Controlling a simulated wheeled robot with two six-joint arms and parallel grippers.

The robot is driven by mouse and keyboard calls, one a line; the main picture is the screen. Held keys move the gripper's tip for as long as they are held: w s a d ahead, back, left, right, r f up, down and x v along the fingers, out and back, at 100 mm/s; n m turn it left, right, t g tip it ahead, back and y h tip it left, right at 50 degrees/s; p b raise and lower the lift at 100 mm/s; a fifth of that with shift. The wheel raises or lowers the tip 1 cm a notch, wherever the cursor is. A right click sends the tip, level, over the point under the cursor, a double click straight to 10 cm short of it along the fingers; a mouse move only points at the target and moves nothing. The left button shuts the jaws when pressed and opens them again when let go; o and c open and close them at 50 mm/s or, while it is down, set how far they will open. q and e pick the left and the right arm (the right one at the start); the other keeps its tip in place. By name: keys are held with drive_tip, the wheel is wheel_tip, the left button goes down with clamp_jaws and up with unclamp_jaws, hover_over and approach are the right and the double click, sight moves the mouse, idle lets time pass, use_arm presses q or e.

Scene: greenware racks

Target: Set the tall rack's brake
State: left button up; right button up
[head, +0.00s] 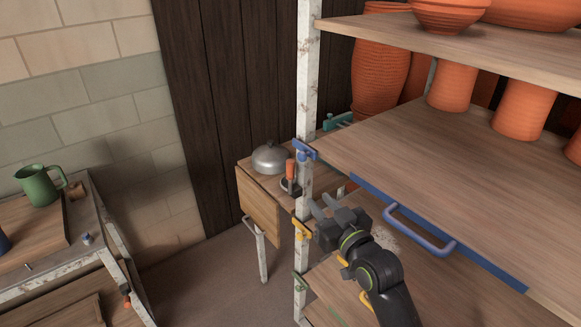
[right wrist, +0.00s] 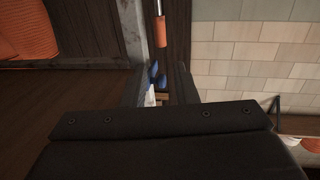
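The tall rack's white, chipped post (head: 307,80) stands at the middle of the head view, with wooden shelves (head: 420,150) to its right. A lever with an orange grip (head: 290,168) and a dark base shows beside the post; it looks upright. I cannot tell for certain that it is the brake. An orange grip on a metal rod also shows in the right wrist view (right wrist: 160,30), beyond the fingertips. My right gripper (head: 324,205) is open and empty, right of the post and below the lever. A blue clamp (right wrist: 155,74) shows between its fingers. My left gripper is not in view.
Orange clay pots (head: 450,88) stand on the rack's shelves. A blue handle (head: 420,230) sticks out from the shelf edge above my right arm. A small table with a metal lidded pot (head: 269,158) stands behind the post. A green mug (head: 40,185) stands at left.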

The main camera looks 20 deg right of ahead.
sight(292, 170)
drive_tip(key=w+a+p, duration=0.1)
drive_tip(key=w, duration=0.4)
drive_tip(key=w+p, duration=0.1)
drive_tip(key=w, duration=0.4)
drive_tip(key=w+a, duration=0.1)
drive_tip(key=w, duration=0.5)
drive_tip(key=shift+a+p, duration=0.3)
drive_tip(key=shift+p, duration=0.1)
drive_tip(key=shift+c, duration=0.3)
clamp_jaws()
